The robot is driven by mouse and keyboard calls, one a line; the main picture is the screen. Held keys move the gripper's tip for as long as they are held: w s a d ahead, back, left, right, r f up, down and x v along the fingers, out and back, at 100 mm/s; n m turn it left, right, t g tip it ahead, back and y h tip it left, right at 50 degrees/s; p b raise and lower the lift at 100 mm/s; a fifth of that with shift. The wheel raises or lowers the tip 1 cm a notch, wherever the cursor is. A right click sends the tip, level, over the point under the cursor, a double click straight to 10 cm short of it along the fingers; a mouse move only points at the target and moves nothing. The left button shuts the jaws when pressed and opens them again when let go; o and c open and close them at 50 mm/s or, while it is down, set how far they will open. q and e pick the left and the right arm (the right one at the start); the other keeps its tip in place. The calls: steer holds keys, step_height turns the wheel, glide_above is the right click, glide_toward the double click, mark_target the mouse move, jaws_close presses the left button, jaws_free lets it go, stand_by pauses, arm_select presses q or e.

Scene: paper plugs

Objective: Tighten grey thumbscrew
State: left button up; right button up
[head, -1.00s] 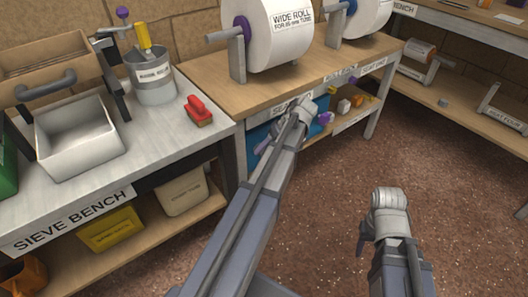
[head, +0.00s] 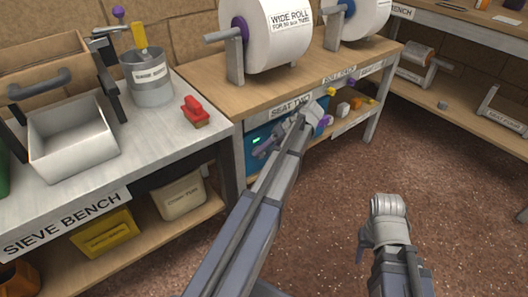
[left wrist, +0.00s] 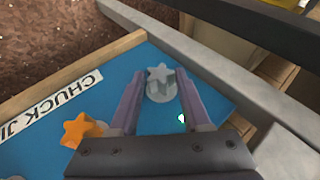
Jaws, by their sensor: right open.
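The grey star-shaped thumbscrew (left wrist: 158,76) stands on a round grey base on a blue panel (left wrist: 50,128) in the left wrist view. My left gripper (left wrist: 157,88) is open, with one finger on each side of the thumbscrew and gaps visible between. An orange star knob (left wrist: 82,130) sits outside the left finger. In the head view my left gripper (head: 264,150) is at the blue box (head: 255,133) on the shelf under the roll bench, small and partly hidden. My right gripper (head: 364,254) hangs low at the right, mostly hidden by its arm, apart from everything.
The sieve bench (head: 75,220) is at the left. The brown floor (head: 330,190) in front is clear.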

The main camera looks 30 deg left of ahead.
arm_select(q)
steer(key=o, duration=0.4)
steer(key=p+v, duration=0.5)
steer(key=v, duration=0.2)
steer(key=shift+w+d+r+p, duration=0.15)
steer(key=shift+d+r+p, duration=0.15)
steer(key=shift+p, duration=0.1)
